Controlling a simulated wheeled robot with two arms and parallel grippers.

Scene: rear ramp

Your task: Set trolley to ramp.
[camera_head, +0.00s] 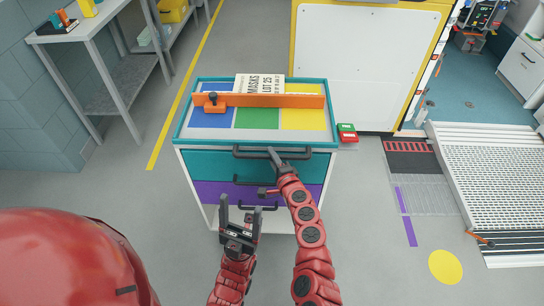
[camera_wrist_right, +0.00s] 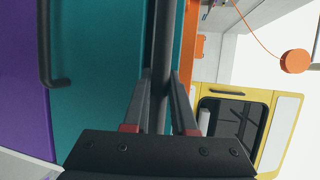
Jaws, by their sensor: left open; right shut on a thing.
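The trolley (camera_head: 215,163) stands in the middle of the head view, with a teal-rimmed top and teal and purple drawer fronts. My right gripper (camera_head: 274,154) is shut on the dark bar handle (camera_head: 245,154) at the trolley's near top edge. In the right wrist view the bar (camera_wrist_right: 163,50) runs between the fingers (camera_wrist_right: 161,95). My left gripper (camera_head: 241,220) is open and empty, low in front of the trolley. The ramp (camera_head: 490,165), a pale perforated metal slope, lies on the floor at the right, apart from the trolley.
An orange bar (camera_head: 270,101) and a printed card (camera_head: 258,83) are on the trolley top. A red and green box (camera_head: 347,132) sticks out at its right corner. A yellow-edged white panel (camera_head: 365,55) stands behind. A workbench (camera_head: 88,27) is at left. Floor between trolley and ramp is mostly clear, with a yellow disc marking (camera_head: 445,267).

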